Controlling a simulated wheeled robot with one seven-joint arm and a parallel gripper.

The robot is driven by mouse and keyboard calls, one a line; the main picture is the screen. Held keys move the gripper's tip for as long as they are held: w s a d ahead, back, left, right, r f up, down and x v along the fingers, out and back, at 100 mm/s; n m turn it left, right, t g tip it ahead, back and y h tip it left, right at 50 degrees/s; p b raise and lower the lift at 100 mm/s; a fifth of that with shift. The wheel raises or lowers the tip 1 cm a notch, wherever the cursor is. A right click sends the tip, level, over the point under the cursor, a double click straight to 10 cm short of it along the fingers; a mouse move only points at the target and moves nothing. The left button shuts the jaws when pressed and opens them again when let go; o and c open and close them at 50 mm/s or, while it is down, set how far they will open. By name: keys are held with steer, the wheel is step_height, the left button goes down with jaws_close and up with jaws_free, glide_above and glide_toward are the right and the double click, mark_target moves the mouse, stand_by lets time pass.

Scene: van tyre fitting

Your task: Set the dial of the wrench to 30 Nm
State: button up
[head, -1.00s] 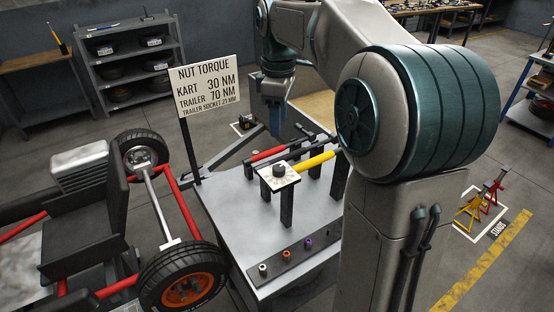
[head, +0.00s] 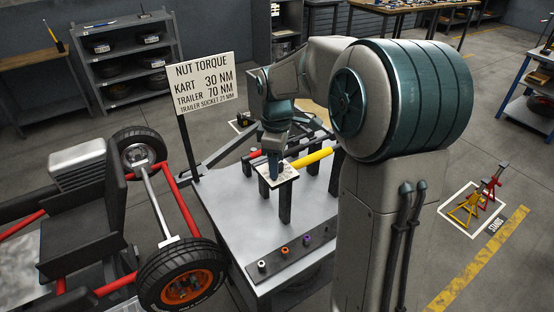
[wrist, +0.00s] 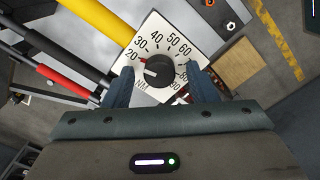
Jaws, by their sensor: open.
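The yellow wrench (head: 314,158) lies on black supports on the grey cart. Its white square dial plate (head: 288,175) faces up at the near end. In the wrist view the dial plate (wrist: 180,38) carries numbers from 20 upward and "NM". The round black knob (wrist: 160,68) sits at its middle. A pale mark on the knob points left, close to the 20 side; the exact reading is too small to tell. My gripper (wrist: 162,84) is open, with one finger on each side of the knob and visible gaps to it. In the head view my gripper (head: 273,172) hides the knob.
A sign (head: 204,84) reads kart 30 NM, trailer 70 NM. A red-handled bar (wrist: 62,81) lies beside the wrench. A strip of sockets (head: 285,252) lies at the cart's (head: 237,225) front. The kart (head: 85,215) stands left.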

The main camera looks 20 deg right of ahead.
steer(key=shift+c, duration=0.3)
steer(key=c, duration=0.9)
steer(key=shift+m, duration=2.9)
steer(key=o, duration=1)
steer(key=shift+c, duration=0.2)
steer(key=shift+r, duration=0.1)
